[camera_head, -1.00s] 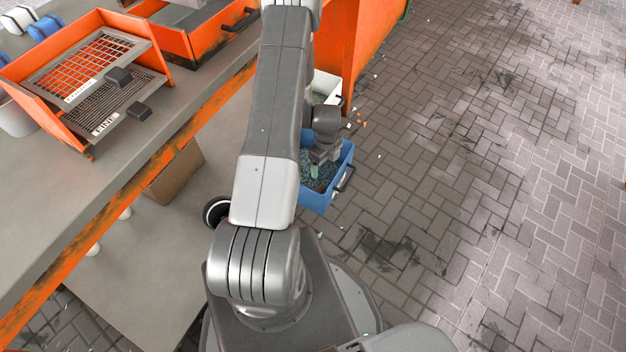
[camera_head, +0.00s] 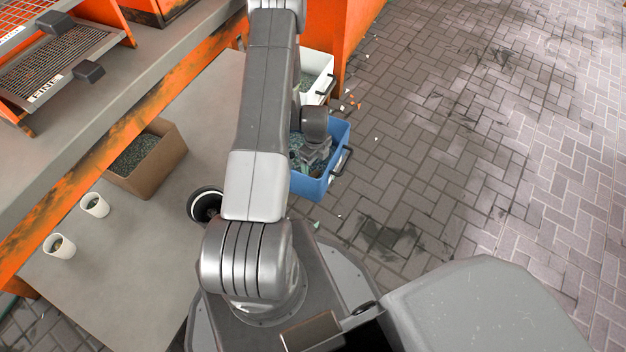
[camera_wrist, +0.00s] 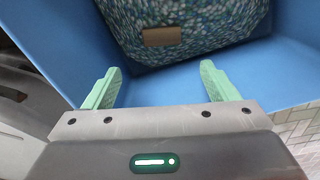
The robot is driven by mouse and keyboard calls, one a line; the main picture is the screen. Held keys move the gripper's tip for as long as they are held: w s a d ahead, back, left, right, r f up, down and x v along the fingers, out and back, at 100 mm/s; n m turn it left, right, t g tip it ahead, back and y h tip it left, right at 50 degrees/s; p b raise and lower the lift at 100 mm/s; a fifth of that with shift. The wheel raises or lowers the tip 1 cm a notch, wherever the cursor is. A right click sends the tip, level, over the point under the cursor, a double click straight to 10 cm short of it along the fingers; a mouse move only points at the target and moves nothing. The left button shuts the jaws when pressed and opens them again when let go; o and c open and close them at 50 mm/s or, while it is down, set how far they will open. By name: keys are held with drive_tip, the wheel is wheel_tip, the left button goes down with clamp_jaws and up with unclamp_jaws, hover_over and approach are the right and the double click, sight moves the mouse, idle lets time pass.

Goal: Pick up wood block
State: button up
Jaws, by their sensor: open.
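The wood block (camera_wrist: 161,36) is a small tan rectangle lying on the blue, green and white plastic granules inside the blue bin (camera_wrist: 62,45). In the wrist view it sits a little above the middle line between the fingers. My gripper (camera_wrist: 162,82) has pale green fingers spread wide, open and empty, inside or just over the bin. The block lies beyond the fingertips and apart from them. In the head view the blue bin (camera_head: 322,188) stands below the end of my arm, with my gripper (camera_head: 310,168) over it. The block cannot be made out there.
A white bin (camera_head: 322,80) stands behind the blue one. A cardboard box (camera_head: 150,165) of granules and white cups (camera_head: 95,205) are on the lower shelf (camera_head: 130,260) at left. The orange-edged bench (camera_head: 120,100) rises above it. Paved floor on the right is open.

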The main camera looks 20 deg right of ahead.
sight(315, 177)
wheel_tip(315, 177, down, 10)
drive_tip(key=b, duration=0.3)
drive_tip(key=shift+w+d+r, duration=0.1)
drive_tip(key=shift+d+r, duration=0.05)
drive_tip(key=shift+r, duration=0.1)
drive_tip(key=c, duration=1.1)
